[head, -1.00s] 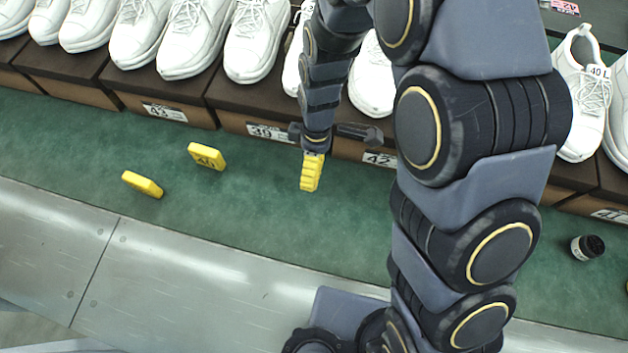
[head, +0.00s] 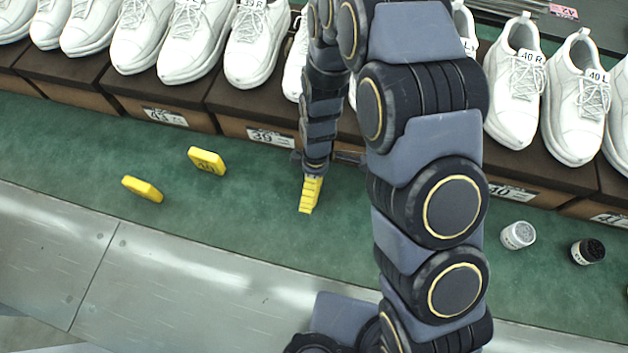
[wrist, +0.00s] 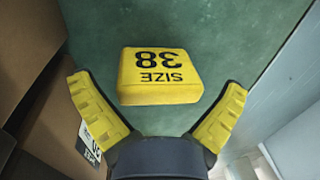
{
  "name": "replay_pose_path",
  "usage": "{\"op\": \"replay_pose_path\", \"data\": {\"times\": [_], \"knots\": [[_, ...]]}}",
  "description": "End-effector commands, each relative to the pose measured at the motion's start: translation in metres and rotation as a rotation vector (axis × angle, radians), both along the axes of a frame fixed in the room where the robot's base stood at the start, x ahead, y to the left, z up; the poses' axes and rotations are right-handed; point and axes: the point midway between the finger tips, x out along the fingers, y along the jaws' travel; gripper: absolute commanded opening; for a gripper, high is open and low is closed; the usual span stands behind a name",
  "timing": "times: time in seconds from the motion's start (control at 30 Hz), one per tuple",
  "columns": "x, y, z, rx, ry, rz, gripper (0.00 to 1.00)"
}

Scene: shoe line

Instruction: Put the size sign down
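A yellow block-shaped sign (wrist: 160,76) reading "SIZE 38" shows upside down in the wrist view, over the green surface. It is between and just beyond the tips of my gripper (wrist: 160,95), whose two ribbed yellow fingers stand wide apart. A gap shows on both sides of the sign. In the head view my gripper (head: 311,196) points down at the green mat (head: 250,215), with ribbed yellow showing at its end. I cannot make out the 38 sign separately there. Whether the sign touches the mat is hard to tell.
Two more yellow signs, a nearer one (head: 142,188) and a farther one (head: 207,161), lie to the left. White shoes (head: 190,38) stand on brown boxes with size labels behind. A white jar (head: 518,235) and a black-topped jar (head: 588,250) stand right. Metal plating (head: 180,270) borders the front.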

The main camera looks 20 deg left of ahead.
Motion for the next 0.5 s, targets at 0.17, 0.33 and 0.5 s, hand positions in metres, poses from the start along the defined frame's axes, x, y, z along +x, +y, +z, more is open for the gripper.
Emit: {"op": "replay_pose_path", "data": {"times": [0.17,0.33,0.5], "knots": [[0.0,0.0,0.0,0.0,0.0,0.0,1.0],[0.001,0.0,0.006,0.002,-0.002,-0.001,1.0],[0.005,0.001,0.03,0.004,-0.006,-0.001,1.0]]}}
